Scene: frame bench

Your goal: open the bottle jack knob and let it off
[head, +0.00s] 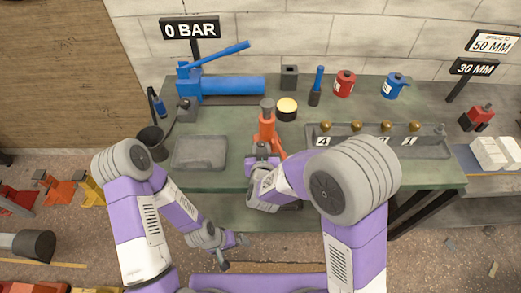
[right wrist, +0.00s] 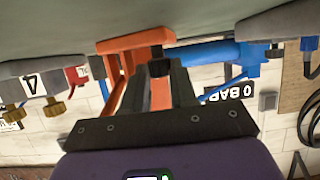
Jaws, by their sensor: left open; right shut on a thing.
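The orange bottle jack (head: 267,128) stands upright near the front middle of the green bench, with a grey top. It also shows, upside down, in the right wrist view (right wrist: 135,41). My right gripper (head: 262,157) is at the jack's front, low down near its base. In the right wrist view its dark fingertips (right wrist: 158,72) are shut on a small dark brown knob (right wrist: 157,66), mostly hidden between the fingers. My left gripper (head: 231,242) is open and empty, below the bench's front edge and apart from the jack.
A grey tray (head: 200,153) lies left of the jack, and a numbered rack (head: 350,142) with brass knobs lies right. Behind stand a blue pump (head: 232,87), a yellow-topped black pot (head: 287,108), and red (head: 344,84) and blue (head: 394,86) cans. Signs read 0 BAR (head: 190,28) and 30 MM (head: 474,67).

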